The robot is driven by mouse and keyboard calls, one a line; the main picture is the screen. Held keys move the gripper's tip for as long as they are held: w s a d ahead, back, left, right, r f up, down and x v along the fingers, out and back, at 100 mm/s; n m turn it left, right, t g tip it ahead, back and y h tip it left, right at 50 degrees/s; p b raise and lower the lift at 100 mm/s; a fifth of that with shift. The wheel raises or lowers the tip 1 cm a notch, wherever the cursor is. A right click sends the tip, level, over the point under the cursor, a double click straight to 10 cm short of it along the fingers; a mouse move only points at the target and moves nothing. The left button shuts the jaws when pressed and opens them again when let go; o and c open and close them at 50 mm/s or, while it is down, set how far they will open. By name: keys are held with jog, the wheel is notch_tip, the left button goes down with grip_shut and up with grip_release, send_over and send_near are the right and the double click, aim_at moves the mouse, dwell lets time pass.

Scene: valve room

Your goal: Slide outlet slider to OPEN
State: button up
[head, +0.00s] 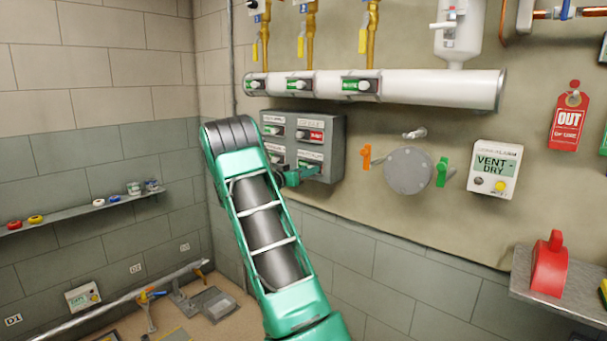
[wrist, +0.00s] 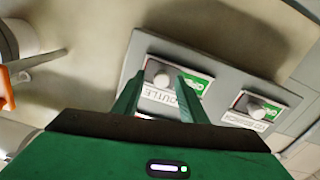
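The outlet slider is on the grey panel box (head: 336,150) on the wall. In the wrist view its pale round knob (wrist: 161,78) sits toward the left end of its plate, with a green field (wrist: 197,87) showing to the right. A label reading "OUTLE" lies below, its end hidden by a finger. My gripper (wrist: 158,74) is open, with one green finger on each side of the knob; I cannot tell whether either touches it. In the head view my gripper (head: 300,177) is at the panel's lower right slider, partly covering it.
Another slider (wrist: 258,111) is beside it on the panel. A white pipe (head: 440,88) runs above the box. To the right are an orange handle (head: 366,157), a round grey cover (head: 408,171) and a green handle (head: 441,171). The wall below is clear.

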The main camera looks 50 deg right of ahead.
jog(key=w+a, duration=0.1)
jog(key=a, duration=0.9)
jog(key=shift+a, duration=0.4)
